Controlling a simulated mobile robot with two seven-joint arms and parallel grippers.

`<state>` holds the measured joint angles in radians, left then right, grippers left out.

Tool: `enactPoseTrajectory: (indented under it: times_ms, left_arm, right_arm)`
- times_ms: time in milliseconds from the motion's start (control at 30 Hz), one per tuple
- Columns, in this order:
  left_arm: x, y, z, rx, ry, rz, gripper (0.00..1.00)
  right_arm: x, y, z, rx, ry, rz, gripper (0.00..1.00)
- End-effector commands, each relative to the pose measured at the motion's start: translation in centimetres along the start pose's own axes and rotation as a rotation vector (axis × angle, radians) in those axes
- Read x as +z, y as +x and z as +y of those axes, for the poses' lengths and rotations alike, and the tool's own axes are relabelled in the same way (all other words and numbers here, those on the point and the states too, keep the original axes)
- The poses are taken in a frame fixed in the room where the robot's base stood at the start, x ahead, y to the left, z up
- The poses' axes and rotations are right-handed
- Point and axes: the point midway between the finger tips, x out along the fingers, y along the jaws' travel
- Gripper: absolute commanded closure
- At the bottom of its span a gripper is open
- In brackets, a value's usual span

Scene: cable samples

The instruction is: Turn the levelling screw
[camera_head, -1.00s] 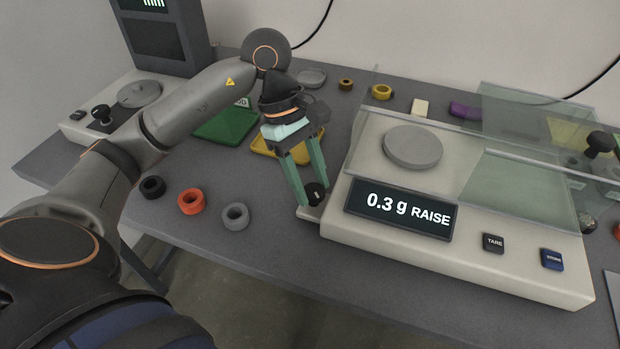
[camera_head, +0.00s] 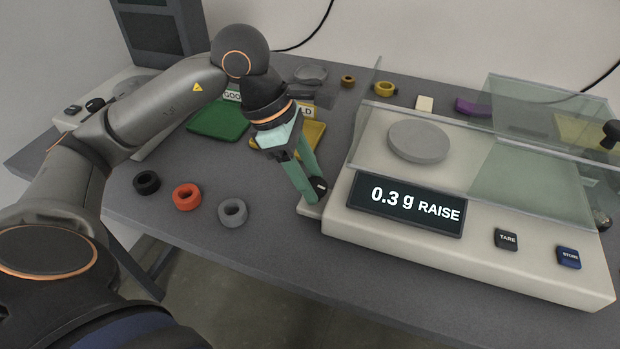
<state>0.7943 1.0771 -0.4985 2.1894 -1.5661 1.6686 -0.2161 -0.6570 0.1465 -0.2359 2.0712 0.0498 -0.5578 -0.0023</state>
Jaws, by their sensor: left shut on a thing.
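The levelling screw is a black knob (camera_head: 319,185) with a white mark, on a small ledge (camera_head: 309,209) at the front left corner of the balance (camera_head: 470,246). My left gripper (camera_head: 314,190), with green fingers, is shut on the knob from above, its wrist tilted to the left. The fingers partly hide the knob. The balance display (camera_head: 407,204) reads "0.3 g RAISE". The round weighing pan (camera_head: 418,142) is empty behind clear panels. My right gripper is not in view.
Black (camera_head: 147,183), orange (camera_head: 187,197) and grey (camera_head: 233,212) cable rings lie at the table's front left. A green tray (camera_head: 219,121) and a yellow tray (camera_head: 314,137) lie behind the gripper. TARE (camera_head: 506,239) and STORE (camera_head: 568,257) buttons are on the balance front.

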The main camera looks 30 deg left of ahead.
Motion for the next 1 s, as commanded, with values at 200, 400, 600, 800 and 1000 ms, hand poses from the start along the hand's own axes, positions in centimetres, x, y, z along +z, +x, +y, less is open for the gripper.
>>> enactPoseTrajectory:
  times_ms: [200,400,600,800,1000]
  left_arm:
    - [0.0,-0.04,-0.06,0.045,-0.099,-0.001,1.0]
    - [0.01,-0.09,-0.05,0.064,-0.146,0.0,1.0]
    - [0.02,-0.13,-0.06,0.069,-0.159,0.0,1.0]
    - [0.02,-0.14,-0.05,0.069,-0.158,0.0,1.0]
    - [0.02,-0.12,-0.06,0.069,-0.158,0.0,0.39]
  right_arm:
    - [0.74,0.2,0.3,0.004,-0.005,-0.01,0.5]
    - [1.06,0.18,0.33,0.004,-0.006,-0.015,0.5]
    - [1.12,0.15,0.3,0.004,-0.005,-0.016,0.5]
    - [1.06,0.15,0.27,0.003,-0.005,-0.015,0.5]
    - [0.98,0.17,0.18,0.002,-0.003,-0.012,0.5]
